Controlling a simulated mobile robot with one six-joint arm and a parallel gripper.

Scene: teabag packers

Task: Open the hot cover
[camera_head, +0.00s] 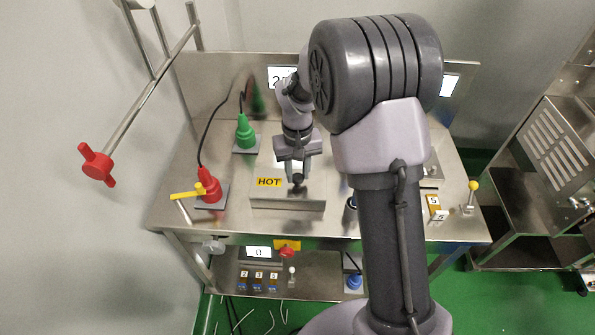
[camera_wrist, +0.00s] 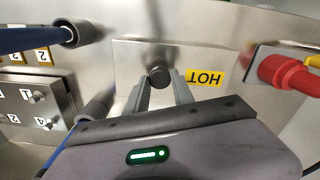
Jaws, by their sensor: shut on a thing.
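The hot cover (camera_head: 288,203) is a flat metal box on the steel table, with a yellow HOT label (camera_head: 269,182). In the wrist view the cover (camera_wrist: 215,55) fills the middle, with its label (camera_wrist: 204,77) upside down to the right of the knob. A black round knob (camera_wrist: 158,77) stands on the cover; it also shows in the head view (camera_head: 298,181). My gripper (camera_wrist: 160,88) is at the knob, its two grey fingers closed on it. The gripper also shows in the head view (camera_head: 297,174), coming down from above. The cover appears down on the table.
A red plug (camera_head: 211,190) with a yellow handle stands left of the cover, and a green plug (camera_head: 245,134) behind it. A numbered block (camera_wrist: 35,105) and dark cylinders show left in the wrist view. A yellow-knobbed lever (camera_head: 472,188) is at the right.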

